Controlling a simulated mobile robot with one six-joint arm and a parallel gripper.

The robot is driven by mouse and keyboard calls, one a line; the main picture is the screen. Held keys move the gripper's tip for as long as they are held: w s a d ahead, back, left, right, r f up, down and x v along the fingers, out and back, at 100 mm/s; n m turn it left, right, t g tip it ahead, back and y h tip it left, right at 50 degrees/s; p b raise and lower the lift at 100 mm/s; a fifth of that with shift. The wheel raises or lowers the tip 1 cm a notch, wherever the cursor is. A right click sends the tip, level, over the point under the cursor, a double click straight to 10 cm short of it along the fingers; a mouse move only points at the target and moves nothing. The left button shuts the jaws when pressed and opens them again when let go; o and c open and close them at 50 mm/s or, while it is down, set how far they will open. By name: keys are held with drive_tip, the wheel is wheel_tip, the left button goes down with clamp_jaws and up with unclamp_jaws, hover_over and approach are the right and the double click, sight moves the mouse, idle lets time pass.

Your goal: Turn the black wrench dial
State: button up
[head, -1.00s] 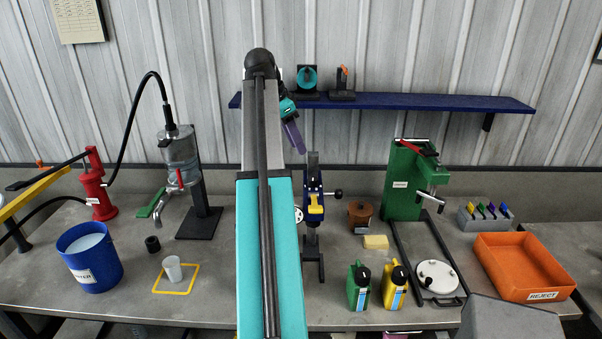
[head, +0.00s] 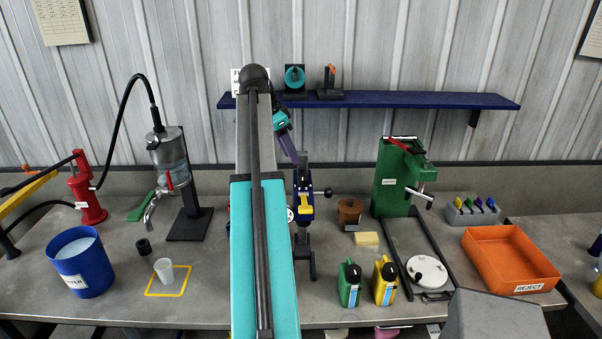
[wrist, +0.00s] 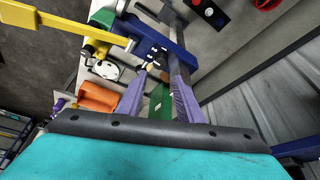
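The blue disperser column (head: 303,190) with its yellow part stands mid-bench, partly behind my arm. A black lever with a knob (head: 324,192) sticks out from its right side, and a white round wheel (head: 291,214) shows at its left. I cannot tell for sure which black part is the wrench dial. My gripper (head: 296,160), with purple fingers, is at the column's top, just left of it; contact cannot be told. In the wrist view my gripper (wrist: 160,72) is open, fingers apart with nothing held, and the blue column head (wrist: 155,48) shows just beyond the tips.
A blue shelf (head: 400,100) runs along the wall behind. A green press (head: 393,180), brown pot (head: 349,212), yellow block (head: 367,239) and green and yellow bottles (head: 385,283) stand to the right. An orange reject tray (head: 510,255) is farther right; a blue bucket (head: 82,265) is left.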

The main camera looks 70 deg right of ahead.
sight(302, 178)
drive_tip(key=shift+p+x, duration=1.75)
drive_tip(key=shift+x, duration=3.25)
drive_tip(key=c, duration=0.8)
drive_tip(key=shift+o, duration=0.2)
